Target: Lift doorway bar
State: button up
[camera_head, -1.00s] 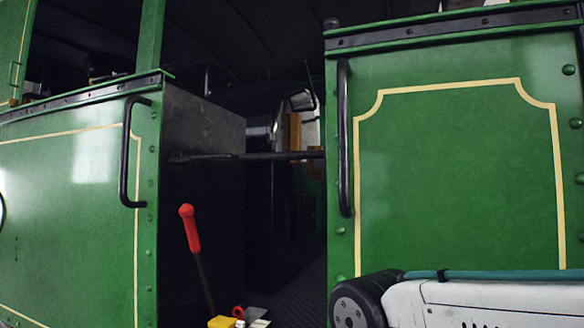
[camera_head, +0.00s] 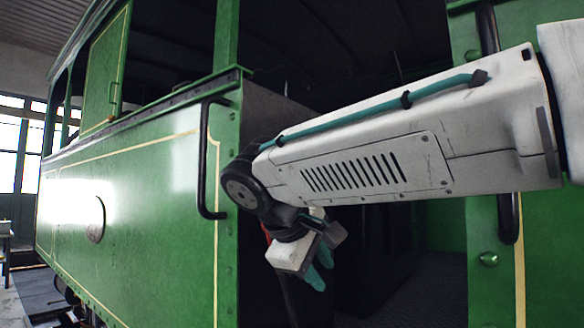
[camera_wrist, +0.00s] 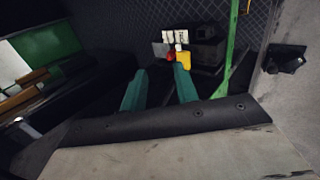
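The doorway bar is hidden behind my arm in the head view, and I cannot make it out in the wrist view. My gripper (camera_head: 320,268) hangs in the doorway below my forearm, just right of the green left panel's edge. In the wrist view my gripper (camera_wrist: 160,70) shows two teal fingers with a gap between them. It is open, and I see nothing held. Whether the bar is close to the fingers cannot be told.
The green left panel (camera_head: 150,200) carries a black handrail (camera_head: 206,160). Another black handrail (camera_head: 508,215) is on the right panel. A red-handled lever (camera_head: 267,236) is mostly hidden by my arm. Yellow (camera_wrist: 183,62) and white items lie on the patterned floor (camera_wrist: 135,25).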

jog(key=w+a+r+n+t+h, duration=0.15)
jog(key=w+a+r+t, duration=0.25)
jog(key=a+r, duration=0.6)
notch_tip(320, 180, up, 11)
jog(key=d+m+t+h, duration=0.1)
jog(key=m+t+h, duration=0.1)
jog(key=h, duration=0.1)
jog(key=shift+n+y, duration=0.25)
jog(key=x, duration=0.7)
jog(key=shift+w+d, duration=0.1)
jog(key=shift+d, duration=0.15)
jog(key=shift+a, duration=0.1)
grip_shut()
